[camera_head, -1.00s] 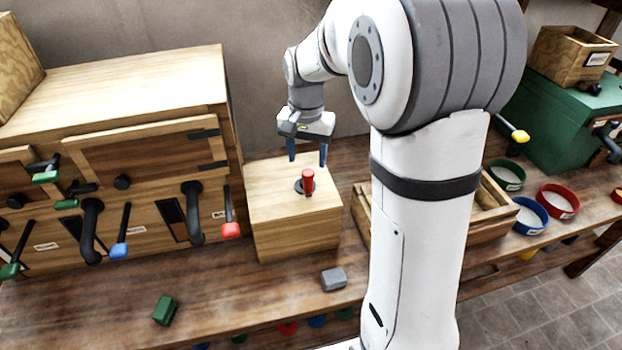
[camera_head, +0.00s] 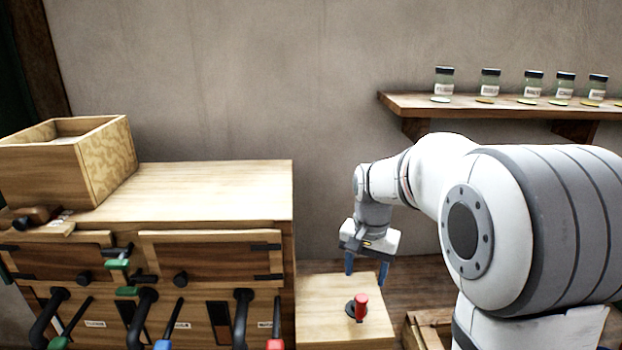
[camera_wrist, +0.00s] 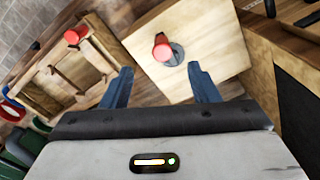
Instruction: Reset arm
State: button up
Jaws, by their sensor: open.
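My gripper (camera_head: 366,272) is open and empty, its blue fingers pointing down above a small wooden box. It also shows in the wrist view (camera_wrist: 160,88), with the fingers spread apart. The wooden box (camera_head: 330,312) has a red knob (camera_head: 361,307) on a dark round base on its top. In the wrist view the red knob (camera_wrist: 162,50) lies beyond the fingertips, between them in the picture, and nothing is held.
A large wooden cabinet (camera_head: 220,190) with handles and levers stands left, with an open wooden box (camera_head: 110,165) on top. A wall shelf (camera_head: 480,104) holds several jars at the right. In the wrist view, a wooden tray (camera_wrist: 75,70) lies left.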

jog(key=s+f+n+t+b, duration=0.1)
jog(key=s+n+t+b, duration=0.2)
jog(key=s, duration=1.7)
jog(key=n, duration=0.2)
jog(key=shift+s+d+f+n+b, duration=0.25)
jog(key=shift+s+f+n+b, duration=0.05)
jog(key=shift+s+f+b, duration=0.1)
